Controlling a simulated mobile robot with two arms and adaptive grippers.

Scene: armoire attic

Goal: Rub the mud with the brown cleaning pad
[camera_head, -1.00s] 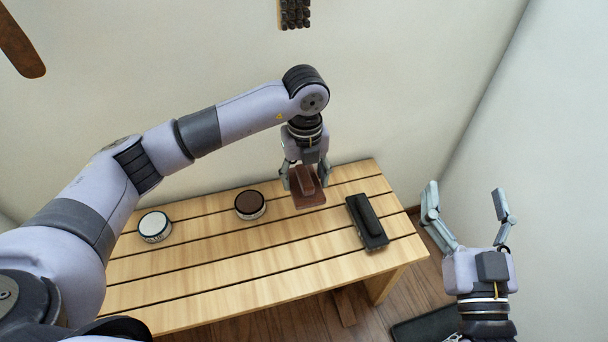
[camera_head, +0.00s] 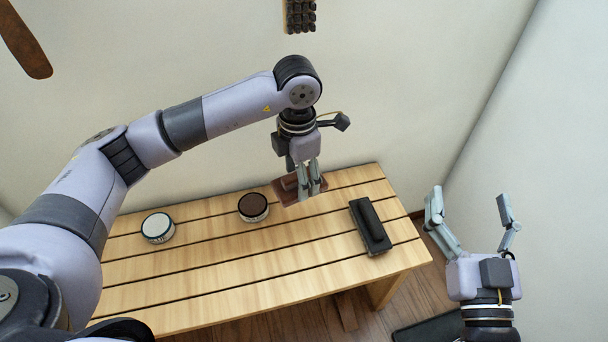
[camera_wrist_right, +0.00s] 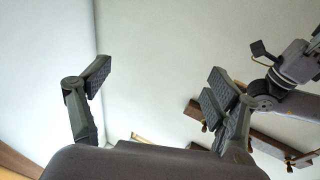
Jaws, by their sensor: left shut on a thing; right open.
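The brown cleaning pad (camera_head: 287,191) is a flat reddish-brown block with a raised grip, above the far right part of the slatted wooden bench. My left gripper (camera_head: 309,191) points down and is shut on it; its fingers hide part of the pad. I cannot tell whether the pad touches the wood. I cannot make out mud on the bench. My right gripper (camera_head: 470,203) is open and empty, right of the bench. Its spread fingers also show in the right wrist view (camera_wrist_right: 158,92).
On the wooden bench (camera_head: 225,285) stand a round tin with a dark brown top (camera_head: 253,206) and a tin with a white top (camera_head: 157,227). A black brush-like block on a dark base (camera_head: 371,227) lies at the right. The front of the bench is clear. Walls stand behind and right.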

